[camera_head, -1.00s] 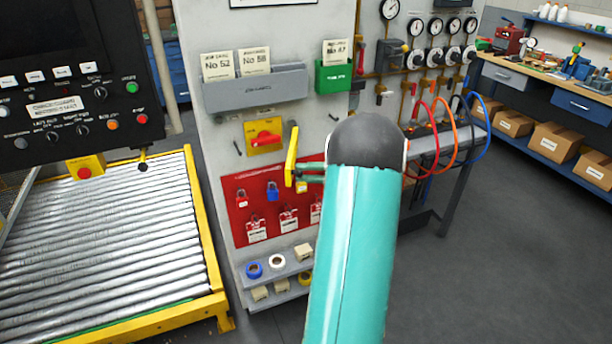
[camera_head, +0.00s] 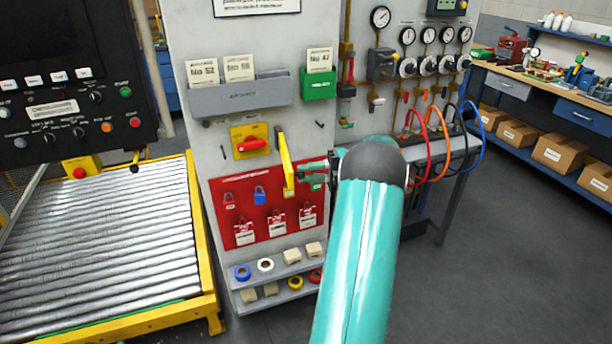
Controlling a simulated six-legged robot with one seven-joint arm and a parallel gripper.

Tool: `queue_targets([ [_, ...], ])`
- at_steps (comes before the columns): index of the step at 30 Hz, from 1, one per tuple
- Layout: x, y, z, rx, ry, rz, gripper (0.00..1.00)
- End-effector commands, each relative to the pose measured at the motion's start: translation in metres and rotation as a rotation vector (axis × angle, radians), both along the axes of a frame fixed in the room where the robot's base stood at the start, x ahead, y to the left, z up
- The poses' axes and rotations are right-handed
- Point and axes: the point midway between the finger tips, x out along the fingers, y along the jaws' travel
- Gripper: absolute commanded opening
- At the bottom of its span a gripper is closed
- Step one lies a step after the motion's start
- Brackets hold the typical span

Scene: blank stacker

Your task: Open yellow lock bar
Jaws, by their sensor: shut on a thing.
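The yellow lock bar (camera_head: 286,160) stands nearly upright in front of the grey panel, beside the red rotary switch (camera_head: 252,144) on its yellow plate. Its upper end is close to the panel; whether it touches cannot be told. My gripper (camera_head: 297,174), partly hidden behind my dark wrist joint and teal arm, reaches in from the right. It is shut on the lower part of the yellow bar. The fingertips are small in view, and the exact grip is hard to see.
A red lockout board (camera_head: 240,221) with padlocks and tags lies behind and below the bar. A grey card holder (camera_head: 240,96) and green holder (camera_head: 318,85) are above. A roller conveyor (camera_head: 100,250) stands left. Gauges and coloured hoses (camera_head: 434,133) are right.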

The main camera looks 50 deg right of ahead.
Motion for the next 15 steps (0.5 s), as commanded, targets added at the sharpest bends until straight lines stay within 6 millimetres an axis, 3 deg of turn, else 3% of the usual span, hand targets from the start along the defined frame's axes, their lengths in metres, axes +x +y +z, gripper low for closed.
queue_targets([
  [15,-0.0017,-0.0092,0.0003,0.0,0.0,0.067,0.0],
])
